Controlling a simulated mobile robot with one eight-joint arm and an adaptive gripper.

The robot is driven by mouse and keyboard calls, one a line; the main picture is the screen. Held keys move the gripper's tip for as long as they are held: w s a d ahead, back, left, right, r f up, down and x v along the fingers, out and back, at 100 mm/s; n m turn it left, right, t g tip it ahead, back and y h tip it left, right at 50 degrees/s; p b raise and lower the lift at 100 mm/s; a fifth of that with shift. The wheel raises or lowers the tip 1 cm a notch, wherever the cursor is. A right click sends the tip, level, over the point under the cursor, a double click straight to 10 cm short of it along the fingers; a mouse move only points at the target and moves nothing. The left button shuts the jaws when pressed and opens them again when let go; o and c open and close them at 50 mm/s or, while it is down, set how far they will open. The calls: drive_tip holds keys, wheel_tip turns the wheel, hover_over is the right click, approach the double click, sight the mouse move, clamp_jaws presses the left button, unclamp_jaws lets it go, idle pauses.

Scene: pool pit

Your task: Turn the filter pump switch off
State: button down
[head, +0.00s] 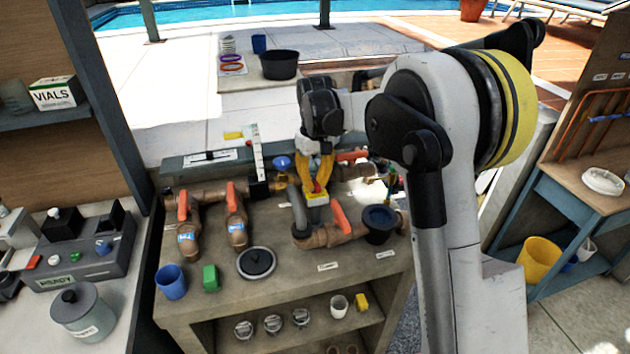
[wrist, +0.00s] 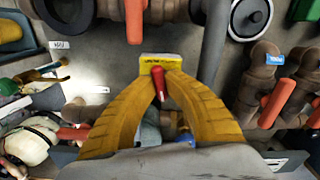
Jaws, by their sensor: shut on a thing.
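A small yellow switch box (head: 318,200) with a red lever stands among the brown pipes on the bench. In the wrist view the yellow box (wrist: 150,63) carries small lettering too blurred to read, and the red lever (wrist: 160,88) projects from it toward the camera. My gripper (head: 318,184) comes down from above with its yellow fingers converging at the switch. In the wrist view its fingertips (wrist: 161,73) close around the red lever, right in front of the box. The fingers partly hide the lever and box, and which position the lever marks cannot be read.
Orange-handled valves (head: 183,207) stand on pipes to the left, and another orange handle (head: 341,217) is close right of the switch.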

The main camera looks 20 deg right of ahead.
sight(315, 183)
drive_tip(key=n+p, duration=0.1)
drive_tip(key=n, duration=0.6)
drive_tip(key=shift+p, duration=0.4)
drive_tip(key=n, duration=0.4)
drive_tip(key=shift+n+p, duration=0.35)
drive_tip(key=shift+n, duration=1.75)
drive_tip(key=c, duration=1.4)
unclamp_jaws()
wheel_tip(315, 183, up, 12)
